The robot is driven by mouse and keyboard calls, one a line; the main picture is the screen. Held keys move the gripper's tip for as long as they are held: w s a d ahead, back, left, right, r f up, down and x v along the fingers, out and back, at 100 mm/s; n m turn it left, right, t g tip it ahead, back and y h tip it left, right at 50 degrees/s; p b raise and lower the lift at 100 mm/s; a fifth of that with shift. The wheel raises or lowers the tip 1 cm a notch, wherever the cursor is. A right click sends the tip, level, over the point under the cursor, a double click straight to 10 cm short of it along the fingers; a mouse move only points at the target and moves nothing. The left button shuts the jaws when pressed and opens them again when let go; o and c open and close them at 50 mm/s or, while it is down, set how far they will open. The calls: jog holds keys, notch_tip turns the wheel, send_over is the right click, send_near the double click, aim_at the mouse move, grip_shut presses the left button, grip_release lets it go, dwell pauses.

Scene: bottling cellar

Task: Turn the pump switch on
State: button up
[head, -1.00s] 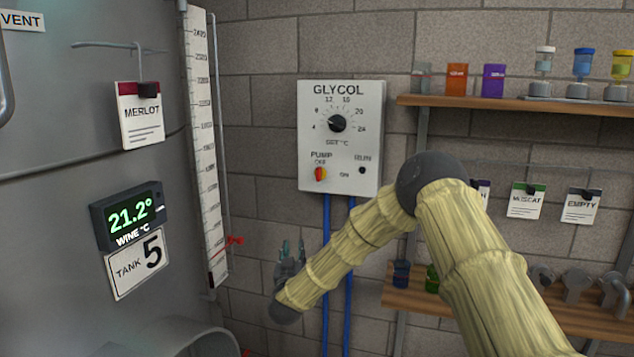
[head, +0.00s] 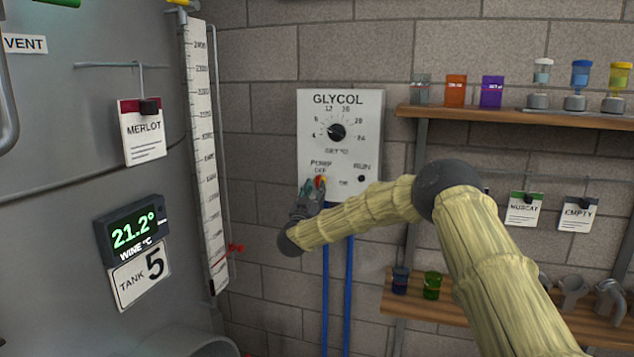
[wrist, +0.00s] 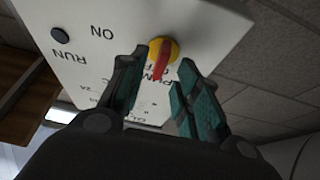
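The pump switch (head: 320,182) is a small yellow knob with a red bar, low on the left of the white GLYCOL panel (head: 365,130). In the wrist view the switch (wrist: 162,58) shows between and just beyond the fingertips, its red bar toward the OFF lettering. My gripper (head: 312,188) is at the panel's lower left, right by the switch, and covers part of it in the head view. In the wrist view my gripper (wrist: 162,72) is open, its teal-padded fingers apart on either side of the knob. Whether a finger touches it I cannot tell.
A dial (head: 337,131) sits above the switch and a dark RUN lamp (head: 361,179) to its right. Blue pipes (head: 348,270) run down below the panel. A grey tank (head: 60,200) stands left, wooden shelves (head: 520,115) right.

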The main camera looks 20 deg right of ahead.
aim_at(319, 182)
jog(key=shift+p+x, duration=0.3)
jog(key=shift+x, duration=0.95)
grip_shut()
